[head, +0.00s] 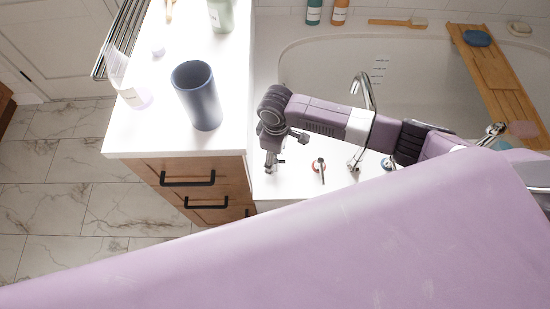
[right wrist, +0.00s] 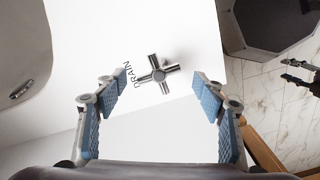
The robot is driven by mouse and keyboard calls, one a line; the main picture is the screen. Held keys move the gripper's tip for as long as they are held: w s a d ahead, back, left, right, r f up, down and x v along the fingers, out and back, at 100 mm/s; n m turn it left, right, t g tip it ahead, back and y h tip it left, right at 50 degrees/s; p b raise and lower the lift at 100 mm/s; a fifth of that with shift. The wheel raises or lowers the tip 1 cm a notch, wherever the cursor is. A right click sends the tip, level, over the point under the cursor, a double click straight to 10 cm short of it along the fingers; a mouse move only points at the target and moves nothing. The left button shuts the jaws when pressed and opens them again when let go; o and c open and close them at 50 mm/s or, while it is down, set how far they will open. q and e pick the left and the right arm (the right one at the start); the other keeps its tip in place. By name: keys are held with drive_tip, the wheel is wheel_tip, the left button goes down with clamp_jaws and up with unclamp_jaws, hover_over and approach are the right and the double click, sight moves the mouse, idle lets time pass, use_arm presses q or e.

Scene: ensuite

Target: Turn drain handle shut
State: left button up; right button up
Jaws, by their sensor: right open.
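The drain handle (right wrist: 157,73) is a chrome cross-shaped knob on the white tub deck, with the word DRAIN printed beside it in the right wrist view. My right gripper (right wrist: 153,108) is open, its blue-padded fingers apart to the left and right of the handle. The handle lies a little beyond the fingertips in that picture, and I see no contact. In the head view my right gripper (head: 277,151) points down over the deck's left end and largely hides the handle. A small jointed part at the right edge of the right wrist view looks like my left gripper (right wrist: 298,79); its jaws are unclear.
Beside my right gripper stand a red-ringed tap handle (head: 319,168), the curved chrome spout (head: 364,88) and a blue-ringed tap handle (head: 388,164). The cabinet (head: 190,190) with a dark blue cup (head: 198,97) is close on the left. The bathtub (head: 420,90) lies behind.

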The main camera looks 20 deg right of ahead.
sight(276, 161)
wheel_tip(276, 161, down, 3)
drive_tip(key=shift+r, duration=0.15)
drive_tip(key=shift+w+f, duration=0.1)
drive_tip(key=shift+f, duration=0.4)
drive_tip(key=c, duration=1.2)
drive_tip(key=shift+o, duration=0.2)
